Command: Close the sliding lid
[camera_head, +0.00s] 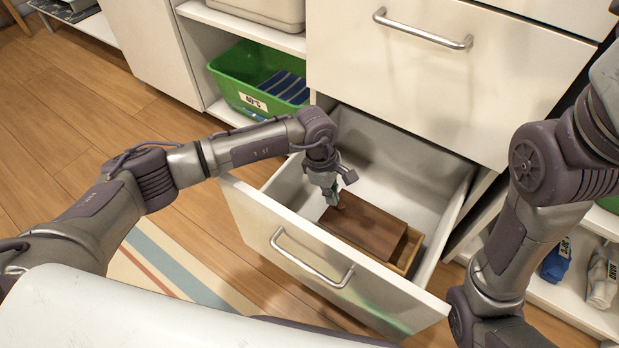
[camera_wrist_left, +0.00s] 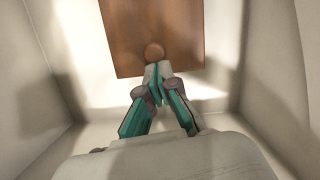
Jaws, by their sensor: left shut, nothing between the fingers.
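A wooden box with a dark brown sliding lid (camera_head: 366,222) lies inside an open white drawer (camera_head: 285,232). The lid sits offset, so a strip of the lighter box body (camera_head: 408,250) shows at its right end. My left gripper (camera_head: 331,198) is shut and empty at the lid's left end. In the left wrist view the shut fingertips (camera_wrist_left: 157,75) are right at a round knob (camera_wrist_left: 154,52) on the brown lid (camera_wrist_left: 185,30); whether they touch it I cannot tell. My right gripper is out of view; only its arm shows at the right.
The drawer walls stand close around the box and my left gripper. A closed drawer with a metal handle (camera_head: 422,30) is above. A green bin (camera_head: 238,82) stands on a shelf at the left. Rolled socks (camera_head: 603,278) lie on a shelf at the right.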

